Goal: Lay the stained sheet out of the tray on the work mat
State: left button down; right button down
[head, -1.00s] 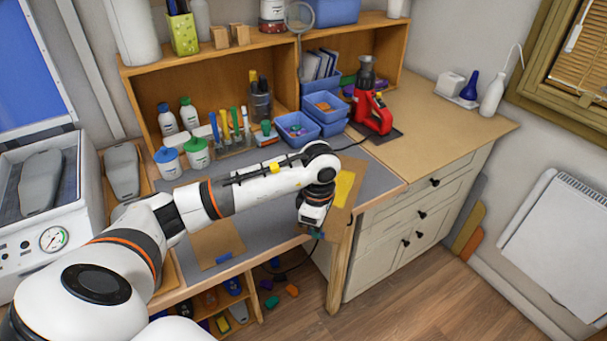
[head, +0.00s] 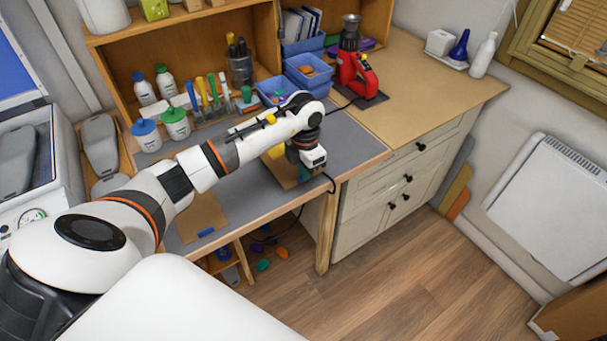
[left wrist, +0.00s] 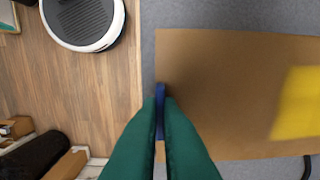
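The stained sheet is a brown sheet (left wrist: 225,95) with a yellow patch (left wrist: 300,103); it lies flat over the grey work mat (left wrist: 240,12) in the left wrist view. In the head view, the yellow patch (head: 270,172) shows partly behind my arm, at the mat's right end. My left gripper (head: 304,174) is at the sheet's near edge. Its green fingers (left wrist: 160,105) are shut on a blue tab (left wrist: 160,108) at that edge. I cannot tell whether the whole sheet touches the mat. My right gripper is not in view.
Another brown sheet (head: 203,217) with a blue tab lies left on the bench. Bottles (head: 176,123), blue bins (head: 308,72) and a red tool (head: 358,76) stand behind. The bench's front edge (head: 360,166) is close to my gripper. Small coloured pieces (head: 263,265) lie on the floor.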

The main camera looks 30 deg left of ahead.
pick_arm(q)
notch_tip(320, 180, down, 2)
jog(key=shift+s+f+p, duration=0.1)
jog(key=shift+f+p, duration=0.1)
jog(key=shift+p, duration=0.1)
jog(key=shift+f, duration=0.4)
jog(key=c, duration=1.6)
grip_release()
